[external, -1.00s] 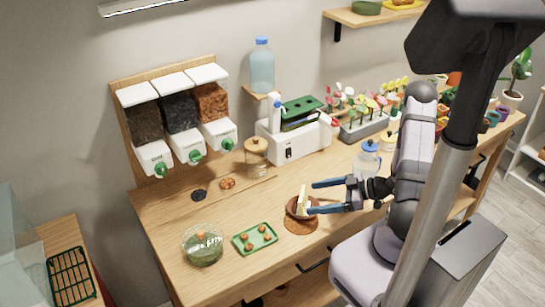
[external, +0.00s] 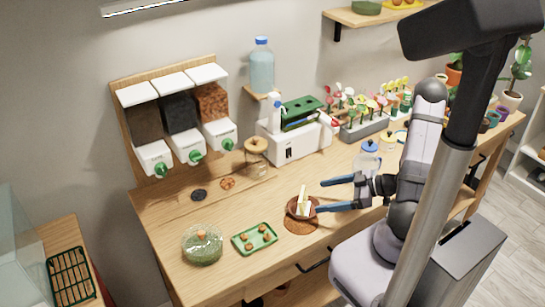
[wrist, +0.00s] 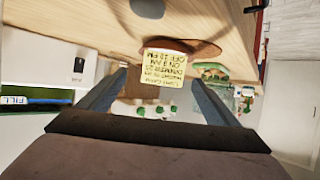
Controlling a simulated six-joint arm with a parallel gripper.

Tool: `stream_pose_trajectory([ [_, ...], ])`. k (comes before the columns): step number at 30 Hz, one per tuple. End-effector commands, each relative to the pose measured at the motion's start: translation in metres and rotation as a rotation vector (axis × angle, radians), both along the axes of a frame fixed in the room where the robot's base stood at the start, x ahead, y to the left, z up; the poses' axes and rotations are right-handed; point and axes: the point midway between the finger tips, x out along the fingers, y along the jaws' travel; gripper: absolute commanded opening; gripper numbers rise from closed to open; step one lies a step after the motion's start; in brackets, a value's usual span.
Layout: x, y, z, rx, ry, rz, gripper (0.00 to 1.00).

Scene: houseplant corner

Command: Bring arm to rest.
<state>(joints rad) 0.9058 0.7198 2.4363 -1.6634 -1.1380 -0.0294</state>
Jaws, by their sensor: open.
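My gripper (external: 319,196) is open and empty above the bench, just right of a small brown pot (external: 294,211). A pale yellow card (external: 303,198) stands in the pot. The two blue fingers point left toward the pot and are apart from the card. In the wrist view my gripper (wrist: 158,76) is spread wide, with the card (wrist: 165,67) seen beyond and between the fingers, its printed text upside down. My arm is bent at the bench's right side, partly hidden by a grey post.
A green tray (external: 255,238) and a round glass dish (external: 203,245) are left of the pot. A blue-lidded jar (external: 369,158) stands close behind my gripper. Dispensers (external: 178,120) and a flower rack (external: 365,127) line the wall.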

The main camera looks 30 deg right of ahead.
Motion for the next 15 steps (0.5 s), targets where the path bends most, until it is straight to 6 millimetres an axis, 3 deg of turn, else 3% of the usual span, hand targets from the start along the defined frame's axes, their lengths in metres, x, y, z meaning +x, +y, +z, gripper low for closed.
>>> stream_pose_trajectory([
  [8, 0.035, -0.040, 0.005, -0.300, 0.152, -0.147, 0.84],
  [15, 0.043, -0.081, 0.044, -0.547, 0.364, -0.399, 0.84],
])
